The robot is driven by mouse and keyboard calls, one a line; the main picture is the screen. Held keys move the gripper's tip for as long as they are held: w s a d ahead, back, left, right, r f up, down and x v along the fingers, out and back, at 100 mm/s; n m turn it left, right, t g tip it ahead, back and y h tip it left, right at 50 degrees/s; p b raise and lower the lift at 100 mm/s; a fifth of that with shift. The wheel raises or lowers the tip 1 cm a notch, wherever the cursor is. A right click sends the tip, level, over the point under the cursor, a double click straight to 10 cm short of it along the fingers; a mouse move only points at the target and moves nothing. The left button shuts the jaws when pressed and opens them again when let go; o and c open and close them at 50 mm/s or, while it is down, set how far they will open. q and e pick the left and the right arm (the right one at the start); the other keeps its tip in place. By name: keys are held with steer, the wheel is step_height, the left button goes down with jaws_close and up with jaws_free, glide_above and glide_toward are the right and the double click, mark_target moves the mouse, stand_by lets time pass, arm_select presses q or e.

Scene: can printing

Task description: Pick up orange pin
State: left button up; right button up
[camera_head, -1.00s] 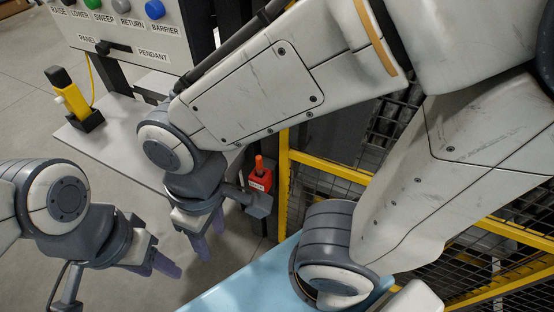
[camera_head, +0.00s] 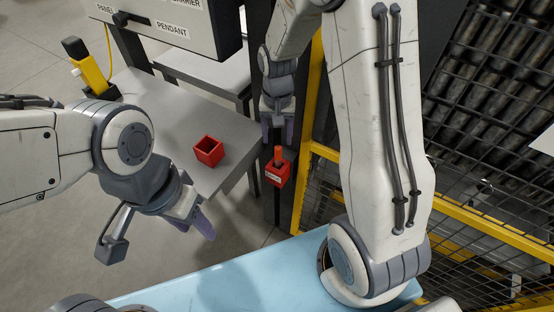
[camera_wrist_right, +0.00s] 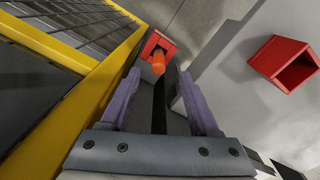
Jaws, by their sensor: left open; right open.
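The orange pin (camera_head: 278,154) stands in a red holder (camera_head: 277,174) on the dark post beside the yellow fence frame. It also shows in the right wrist view (camera_wrist_right: 158,62), upright in the red holder (camera_wrist_right: 157,46), beyond and between my fingertips. My right gripper (camera_head: 277,135) is open and empty, just above the pin in the head view; in the wrist view its purple fingers (camera_wrist_right: 158,85) stand apart. My left gripper (camera_head: 192,221) is open and empty, well to the left of the pin, past the grey table's front edge.
An empty red box (camera_head: 208,151) sits on the grey table (camera_head: 237,133); it also shows in the right wrist view (camera_wrist_right: 285,64). A yellow pendant (camera_head: 90,72) stands at the far left. The yellow fence (camera_head: 321,151) is close on the right. A light-blue surface (camera_head: 220,283) lies in front.

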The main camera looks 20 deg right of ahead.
mark_target(278, 157)
steer(key=f, duration=1)
steer(key=shift+w+d+f+p, duration=0.2)
steer(key=shift+w+p, duration=0.05)
steer(key=shift+p, duration=0.05)
jaws_close()
stand_by(1.0)
